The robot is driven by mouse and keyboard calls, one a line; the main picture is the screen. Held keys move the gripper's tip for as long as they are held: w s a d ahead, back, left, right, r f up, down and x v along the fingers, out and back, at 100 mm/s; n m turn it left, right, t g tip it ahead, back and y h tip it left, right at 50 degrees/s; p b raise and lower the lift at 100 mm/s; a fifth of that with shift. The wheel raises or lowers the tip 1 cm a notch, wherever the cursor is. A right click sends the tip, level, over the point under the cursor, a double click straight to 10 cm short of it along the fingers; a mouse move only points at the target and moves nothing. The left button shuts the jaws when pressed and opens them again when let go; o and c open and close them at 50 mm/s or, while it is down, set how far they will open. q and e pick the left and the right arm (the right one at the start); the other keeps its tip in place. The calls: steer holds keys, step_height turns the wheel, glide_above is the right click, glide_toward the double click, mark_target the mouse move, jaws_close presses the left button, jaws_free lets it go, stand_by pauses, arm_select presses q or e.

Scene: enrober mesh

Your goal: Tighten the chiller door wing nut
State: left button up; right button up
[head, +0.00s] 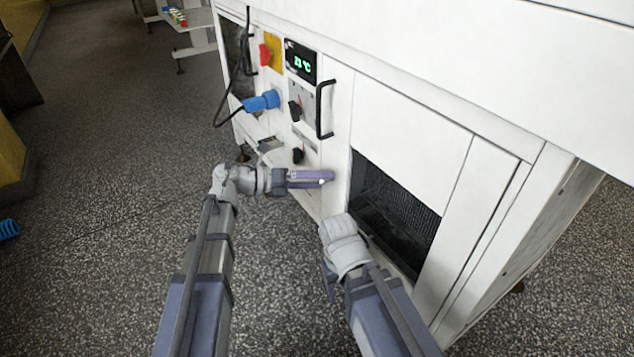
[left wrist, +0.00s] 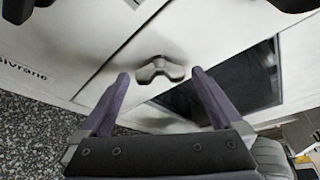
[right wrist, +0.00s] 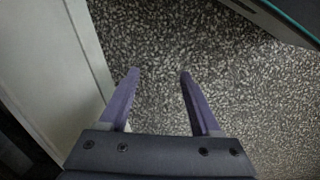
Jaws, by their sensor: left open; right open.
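In the left wrist view a grey wing nut (left wrist: 160,70) sits on the white machine front, beside a seam between panels. My left gripper (left wrist: 160,82) is open, with its two fingers pointing at the nut and one on either side of it in the picture. I cannot tell whether they touch it. In the head view my left gripper (head: 328,178) is close to the white chiller door panel (head: 338,128), and the nut is not clearly seen there. My right gripper (right wrist: 158,75) is open and empty, pointing at the speckled floor beside the machine.
A dark mesh opening (head: 395,212) is to the right of my left gripper. A black handle (head: 321,108), a temperature display (head: 301,62), black knobs and a blue plug (head: 262,101) with a cable are above it. The speckled floor (head: 110,190) at left is mostly clear.

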arm_select(q)
steer(key=shift+d, duration=0.15)
steer(key=shift+c, duration=0.2)
steer(key=c, duration=1.2)
steer(key=m+t+y+p, duration=0.1)
steer(key=m, duration=0.2)
steer(key=m+t+y+p, duration=0.1)
steer(key=m+p, duration=0.1)
steer(key=shift+s+d+r+m+y, duration=0.1)
steer(key=shift+s+m+y, duration=0.1)
steer(key=shift+m+y, duration=0.2)
steer(key=shift+m+t+y+p, duration=0.3)
steer(key=shift+m+t+y, duration=0.1)
steer(key=shift+m+t, duration=0.25)
steer(key=shift+m, duration=0.25)
